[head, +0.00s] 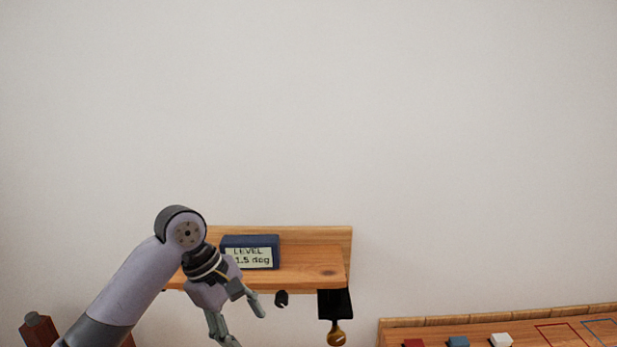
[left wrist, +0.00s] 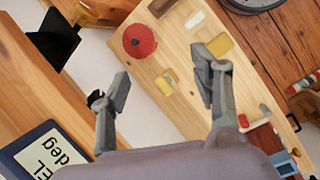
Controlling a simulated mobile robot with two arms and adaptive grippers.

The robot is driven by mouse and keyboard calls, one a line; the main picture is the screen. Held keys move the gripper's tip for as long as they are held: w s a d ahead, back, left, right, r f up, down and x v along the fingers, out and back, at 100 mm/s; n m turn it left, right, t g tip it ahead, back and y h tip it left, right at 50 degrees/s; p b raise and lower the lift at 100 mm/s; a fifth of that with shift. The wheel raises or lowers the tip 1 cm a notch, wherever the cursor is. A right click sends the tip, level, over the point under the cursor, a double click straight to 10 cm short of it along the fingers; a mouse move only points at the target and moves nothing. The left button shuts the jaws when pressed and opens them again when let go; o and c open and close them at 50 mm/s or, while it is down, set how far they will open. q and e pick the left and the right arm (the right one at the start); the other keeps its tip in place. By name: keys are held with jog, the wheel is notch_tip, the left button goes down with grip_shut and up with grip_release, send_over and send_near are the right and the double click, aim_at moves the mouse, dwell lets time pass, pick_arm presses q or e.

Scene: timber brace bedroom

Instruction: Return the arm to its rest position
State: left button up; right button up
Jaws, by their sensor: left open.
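My left arm comes in from the lower left in the head view. Its left gripper (head: 244,322) hangs in front of the wooden shelf (head: 312,279), pointing down and to the right. In the left wrist view the two grey fingers of the left gripper (left wrist: 163,85) stand wide apart with nothing between them. My right gripper is not in view.
A dark blue level display (head: 250,252) sits on the shelf just behind my arm. A wooden bench (left wrist: 180,120) carries a red round object (left wrist: 139,41). The upper wall is clear.

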pick_arm(q)
jog(key=s+d+f+m+t, duration=0.1)
jog(key=s+f+m, duration=0.4)
jog(key=f, duration=0.4)
jog(key=s+d+f+m+t, duration=0.1)
jog(key=s+f+m, duration=0.2)
jog(key=s+f, duration=0.6)
jog(key=s+a+f+m+t+y, duration=0.1)
jog(key=s+a+f+m+y, duration=0.15)
jog(key=s+a, duration=0.35)
jog(key=s+a+f+m+y, duration=0.2)
jog(key=s+a+m, duration=0.25)
jog(key=s, duration=0.35)
notch_tip(320, 180, down, 32)
jog(key=s+g+b, duration=0.1)
jog(key=b, duration=0.5)
jog(key=s+a+f+b, duration=0.1)
jog(key=s+f+b, duration=0.1)
jog(key=s+f, duration=0.6)
jog(key=s+a+f+g+b, duration=0.1)
jog(key=s+a+f+b, duration=0.1)
jog(key=s+f, duration=0.7)
notch_tip(320, 180, down, 4)
jog(key=shift+s+f+n+b, duration=0.15)
jog(key=shift+f+n+b, duration=0.05)
jog(key=shift+n+b, duration=0.1)
